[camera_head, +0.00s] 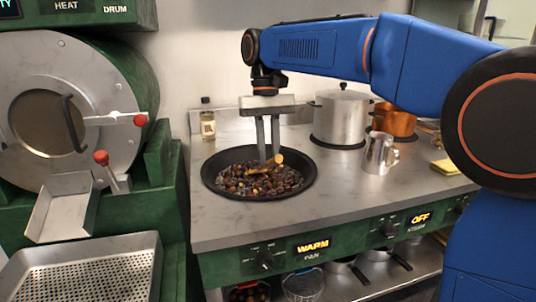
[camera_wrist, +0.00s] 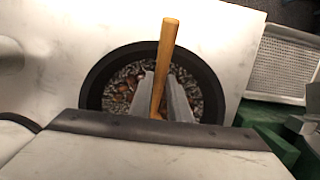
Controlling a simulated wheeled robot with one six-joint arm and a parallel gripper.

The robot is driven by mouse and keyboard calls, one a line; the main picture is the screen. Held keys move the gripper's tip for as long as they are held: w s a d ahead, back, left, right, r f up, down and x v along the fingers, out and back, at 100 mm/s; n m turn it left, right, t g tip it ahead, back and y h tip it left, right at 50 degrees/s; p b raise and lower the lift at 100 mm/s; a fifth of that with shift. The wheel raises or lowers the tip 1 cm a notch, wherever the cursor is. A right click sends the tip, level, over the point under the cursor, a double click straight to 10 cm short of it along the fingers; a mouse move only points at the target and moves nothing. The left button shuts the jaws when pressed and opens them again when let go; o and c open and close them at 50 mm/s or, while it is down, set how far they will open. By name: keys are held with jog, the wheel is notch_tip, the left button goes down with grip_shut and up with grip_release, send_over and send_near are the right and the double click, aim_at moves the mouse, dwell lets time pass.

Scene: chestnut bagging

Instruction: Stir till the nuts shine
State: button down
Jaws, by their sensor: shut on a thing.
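A round black pan (camera_head: 209,183) is set in the steel counter and holds many dark brown chestnuts (camera_head: 245,184) among small dark pebble-like bits. My gripper (camera_head: 268,160) points down over the pan, its fingers shut on a wooden stick-like tool (camera_head: 278,161). In the wrist view the tool's pale brown handle (camera_wrist: 166,45) runs between the fingertips (camera_wrist: 160,95) and beyond the rim of the pan (camera_wrist: 95,85). The tool's lower end is down at the nuts; its exact shape is hidden.
A lidded steel pot (camera_head: 341,117), a copper pot (camera_head: 394,120) and a steel jug (camera_head: 379,153) stand right of the pan. A small bottle (camera_head: 207,122) stands behind it. A green drum machine (camera_head: 165,165) is at left. The counter front (camera_head: 300,222) is clear.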

notch_tip(320, 180, up, 12)
dwell(1.1)
jog(key=shift+f, duration=0.1)
dwell(0.8)
